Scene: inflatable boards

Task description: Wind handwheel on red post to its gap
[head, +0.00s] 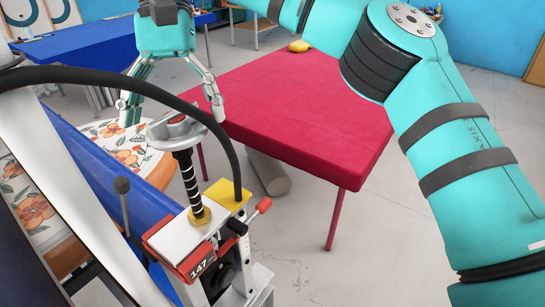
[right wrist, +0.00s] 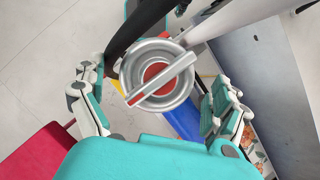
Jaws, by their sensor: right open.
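The handwheel (head: 176,131) is a grey metal disc with a red centre and a bar across it. It sits on top of an upright black-and-white banded spindle (head: 186,178). The spindle rises from a brass collar on a clamp with a red block (head: 192,262) marked 147. My right gripper (head: 171,112) is open above the handwheel, one finger on each side. In the right wrist view the handwheel (right wrist: 157,75) lies between the spread fingers, with space on both sides. My left gripper is not in view.
A black hose (head: 215,125) arches close beside the handwheel to the yellow block (head: 230,197). A red table (head: 300,110) stands behind, to the right. A floral board (head: 125,145) and a blue surface (head: 95,170) lie at left. Grey floor is open at lower right.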

